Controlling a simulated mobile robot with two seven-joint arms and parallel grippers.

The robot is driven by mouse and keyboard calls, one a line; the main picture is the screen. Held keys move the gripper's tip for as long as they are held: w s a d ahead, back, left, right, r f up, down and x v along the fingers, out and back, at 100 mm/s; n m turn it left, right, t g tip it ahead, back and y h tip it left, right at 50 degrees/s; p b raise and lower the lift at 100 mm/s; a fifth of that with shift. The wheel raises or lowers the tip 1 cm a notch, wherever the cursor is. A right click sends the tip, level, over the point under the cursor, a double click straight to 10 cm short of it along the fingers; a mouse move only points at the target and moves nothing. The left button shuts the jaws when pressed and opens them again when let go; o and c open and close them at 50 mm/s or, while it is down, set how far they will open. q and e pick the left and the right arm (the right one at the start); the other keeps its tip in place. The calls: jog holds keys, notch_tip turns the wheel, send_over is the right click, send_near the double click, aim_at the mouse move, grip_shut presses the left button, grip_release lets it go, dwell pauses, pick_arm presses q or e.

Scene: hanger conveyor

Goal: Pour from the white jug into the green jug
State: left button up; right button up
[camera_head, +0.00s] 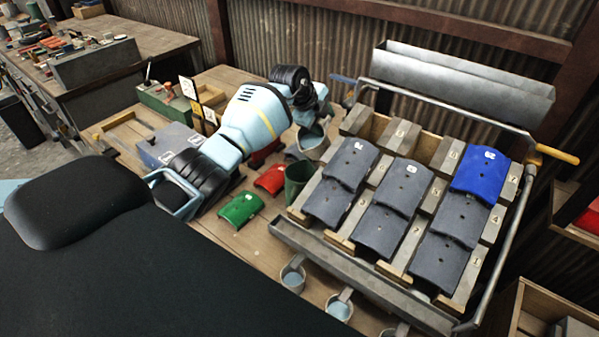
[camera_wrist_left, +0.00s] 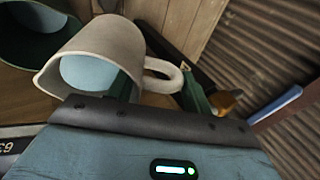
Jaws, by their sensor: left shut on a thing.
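The white jug (camera_wrist_left: 100,38) is held in my left gripper (camera_wrist_left: 158,92), which is shut on it at its handle side. The jug is tilted with its mouth toward the lower left, and pale blue liquid shows inside. In the head view the white jug (camera_head: 313,141) is below my left gripper (camera_head: 310,117), partly hidden by it. The green jug (camera_head: 298,181) stands upright on the bench just below the white jug in the picture. It shows at the upper left of the left wrist view (camera_wrist_left: 22,45), with pale blue inside. My right gripper is out of view.
A rack (camera_head: 330,240) with grey tiles and one blue tile (camera_head: 480,172) stands to the right. A green curved tile (camera_head: 240,209) and red ones (camera_head: 271,179) lie left of the green jug. Small cups (camera_head: 292,277) line the front edge.

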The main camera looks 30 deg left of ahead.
pick_arm(q)
jog(key=shift+r, duration=0.15)
dwell(0.4)
jog(key=shift+s+r+t, duration=0.1)
jog(key=shift+t, duration=0.3)
jog(key=shift+s+r+t, duration=0.1)
jog(key=shift+r+t, duration=0.05)
jog(key=shift+t, duration=0.15)
jog(key=shift+s+r+t, duration=0.15)
jog(key=shift+s+t, duration=0.1)
jog(key=shift+t, duration=0.25)
jog(key=shift+s+r+t, duration=0.1)
jog(key=shift+s+t, duration=0.2)
jog(key=shift+t, duration=0.3)
